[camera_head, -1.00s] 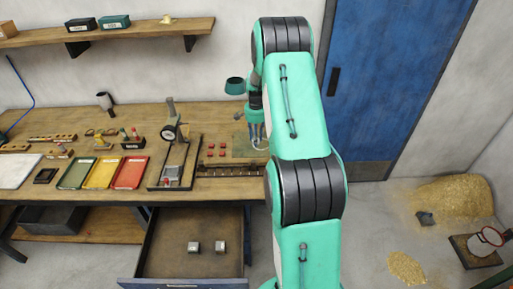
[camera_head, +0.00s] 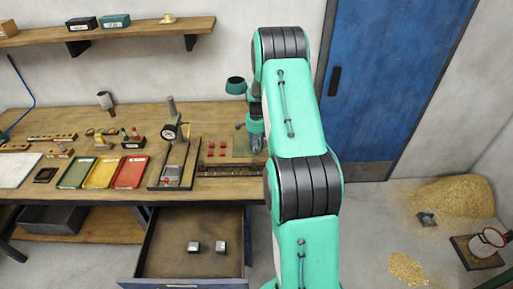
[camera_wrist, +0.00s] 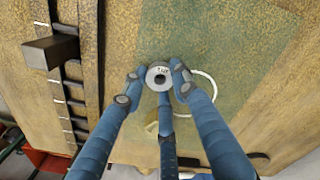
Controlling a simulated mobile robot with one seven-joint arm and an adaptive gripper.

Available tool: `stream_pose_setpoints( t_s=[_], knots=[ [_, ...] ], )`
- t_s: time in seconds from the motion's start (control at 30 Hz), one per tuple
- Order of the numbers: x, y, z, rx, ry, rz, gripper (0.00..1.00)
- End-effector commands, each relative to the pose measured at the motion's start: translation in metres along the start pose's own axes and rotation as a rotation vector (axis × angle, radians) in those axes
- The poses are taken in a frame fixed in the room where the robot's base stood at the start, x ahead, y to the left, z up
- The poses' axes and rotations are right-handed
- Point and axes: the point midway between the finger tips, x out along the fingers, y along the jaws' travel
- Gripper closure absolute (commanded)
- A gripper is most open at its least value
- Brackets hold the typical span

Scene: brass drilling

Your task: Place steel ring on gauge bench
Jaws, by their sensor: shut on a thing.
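The steel ring (camera_wrist: 159,76), a small grey disc with a dark centre hole, is between the fingertips of my gripper (camera_wrist: 158,82) in the wrist view. My gripper is shut on it. The ring is over a green patch (camera_wrist: 235,75) on the wooden bench top; any gap beneath it cannot be judged. A white circle (camera_wrist: 211,88) on the patch is partly hidden by the fingers. In the head view my gripper (camera_head: 257,144) is low over the right end of the bench (camera_head: 225,187), and the ring cannot be made out there.
A dark slotted rack (camera_head: 232,170) runs along the bench's front edge, near my gripper. Left of it are red pieces (camera_head: 222,148), a dial gauge stand (camera_head: 170,134) and coloured trays (camera_head: 100,172). An open drawer (camera_head: 180,262) below holds two metal blocks.

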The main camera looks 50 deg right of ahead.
Motion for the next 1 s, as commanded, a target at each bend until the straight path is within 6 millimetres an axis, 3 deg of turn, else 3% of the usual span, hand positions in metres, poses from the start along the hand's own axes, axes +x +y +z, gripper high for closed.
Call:
stream_pose_setpoints(
  t_s=[0.4,0.43,0.53,1.0],
  knots=[
    [0.0028,-0.0003,-0.0003,0.0,0.001,-0.001,1.0],
    [0.0032,-0.0002,-0.0003,0.0,0.001,-0.001,0.7],
    [0.0028,-0.0002,-0.0003,0.0,0.001,-0.001,0.53],
    [-0.004,-0.0004,-0.0005,0.0,0.001,-0.001,0.53]
  ],
)
